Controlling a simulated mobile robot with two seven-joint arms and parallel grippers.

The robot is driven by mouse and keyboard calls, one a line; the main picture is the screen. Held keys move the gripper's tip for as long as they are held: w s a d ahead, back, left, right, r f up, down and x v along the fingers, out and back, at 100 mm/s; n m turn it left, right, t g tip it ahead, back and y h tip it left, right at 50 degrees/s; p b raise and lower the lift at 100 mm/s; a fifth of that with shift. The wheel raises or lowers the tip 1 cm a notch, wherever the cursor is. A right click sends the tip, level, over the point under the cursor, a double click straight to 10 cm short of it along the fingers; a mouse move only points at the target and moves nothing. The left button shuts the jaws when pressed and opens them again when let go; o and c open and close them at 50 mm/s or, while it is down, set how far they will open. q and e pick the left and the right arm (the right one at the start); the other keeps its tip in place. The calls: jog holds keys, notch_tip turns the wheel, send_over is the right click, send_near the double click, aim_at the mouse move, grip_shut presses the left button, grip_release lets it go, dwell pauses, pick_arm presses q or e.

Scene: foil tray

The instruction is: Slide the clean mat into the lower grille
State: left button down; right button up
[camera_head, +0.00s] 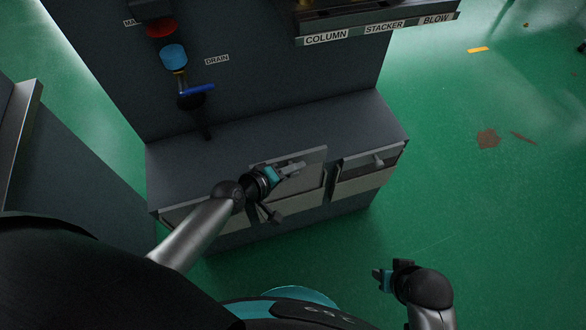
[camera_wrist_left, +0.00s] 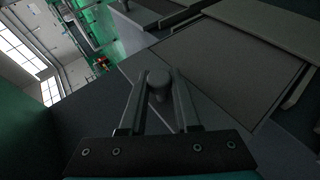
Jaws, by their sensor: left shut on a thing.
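In the left wrist view my left gripper (camera_wrist_left: 160,88) is shut on a round dark knob (camera_wrist_left: 158,80). I cannot tell whether the knob belongs to the clean mat or to a grille cover. A dark grey panel with a lighter border (camera_wrist_left: 225,68) lies just right of the fingers there. My right gripper (camera_head: 382,280) is low at the right, away from the cabinet; its jaw opening is unclear.
A second framed opening (camera_head: 365,177) with a knob is right of the held one. A drain valve with a blue handle (camera_head: 198,89) is above left. The green floor (camera_head: 460,200) is open at right.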

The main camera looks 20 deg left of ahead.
pick_arm(q)
notch_tip(320, 180, up, 16)
jog(key=p, duration=1.5)
jog(key=shift+f, duration=0.15)
jog(key=s+d+p, duration=0.2)
jog(key=s+d, duration=0.3)
jog(key=s, duration=0.3)
jog(key=shift+s+d+p, duration=0.15)
jog(key=shift+d+p, duration=0.2)
jog(key=shift+p, duration=0.05)
dwell(0.4)
